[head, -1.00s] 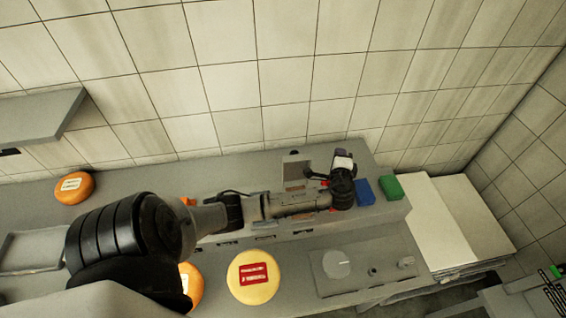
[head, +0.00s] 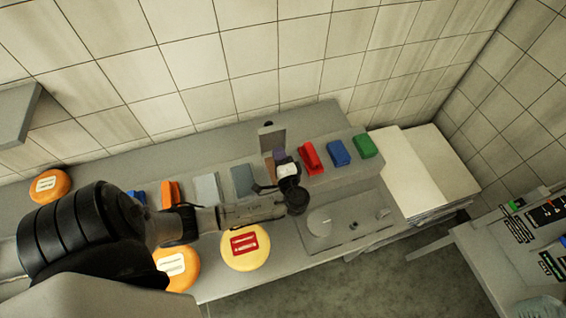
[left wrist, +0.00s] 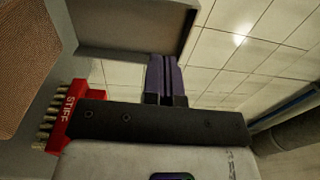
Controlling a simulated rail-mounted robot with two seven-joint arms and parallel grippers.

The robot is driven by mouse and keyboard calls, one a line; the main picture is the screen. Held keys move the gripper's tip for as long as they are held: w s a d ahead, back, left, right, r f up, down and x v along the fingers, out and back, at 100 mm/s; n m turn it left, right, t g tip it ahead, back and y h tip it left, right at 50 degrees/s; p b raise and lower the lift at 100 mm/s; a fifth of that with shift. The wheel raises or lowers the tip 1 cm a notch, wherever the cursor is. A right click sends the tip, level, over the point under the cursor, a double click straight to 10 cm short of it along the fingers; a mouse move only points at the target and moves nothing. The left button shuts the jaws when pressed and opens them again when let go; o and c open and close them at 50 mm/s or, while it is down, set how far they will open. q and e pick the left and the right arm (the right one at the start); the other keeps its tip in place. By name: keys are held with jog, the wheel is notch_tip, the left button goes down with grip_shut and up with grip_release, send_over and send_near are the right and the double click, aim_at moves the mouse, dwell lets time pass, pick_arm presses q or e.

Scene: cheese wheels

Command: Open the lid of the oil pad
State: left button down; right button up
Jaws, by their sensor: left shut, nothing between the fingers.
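The oil pad's grey lid (head: 271,140) stands upright at the back of the raised shelf, and it also shows as a grey plate in the left wrist view (left wrist: 115,22). The brown pad surface (head: 269,168) lies bare in front of it; its textured face fills the upper left of the left wrist view (left wrist: 30,60). My left gripper (head: 279,155) is shut and empty, its purple fingers beside the lid at its right. The fingers also show in the left wrist view (left wrist: 160,78). I cannot tell whether they touch the lid. My right gripper is not in view.
Cheese wheels (head: 244,247) lie in front and left. A grey plate with a round disc (head: 340,232) lies at the front right.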

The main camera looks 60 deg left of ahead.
aim_at(271, 133)
pick_arm(q)
jog(key=p+x, duration=0.1)
jog(key=x, duration=0.4)
jog(key=shift+r, duration=0.15)
jog(key=shift+w+a+p, duration=0.15)
jog(key=shift+a+p, duration=0.2)
jog(key=shift+a, duration=0.3)
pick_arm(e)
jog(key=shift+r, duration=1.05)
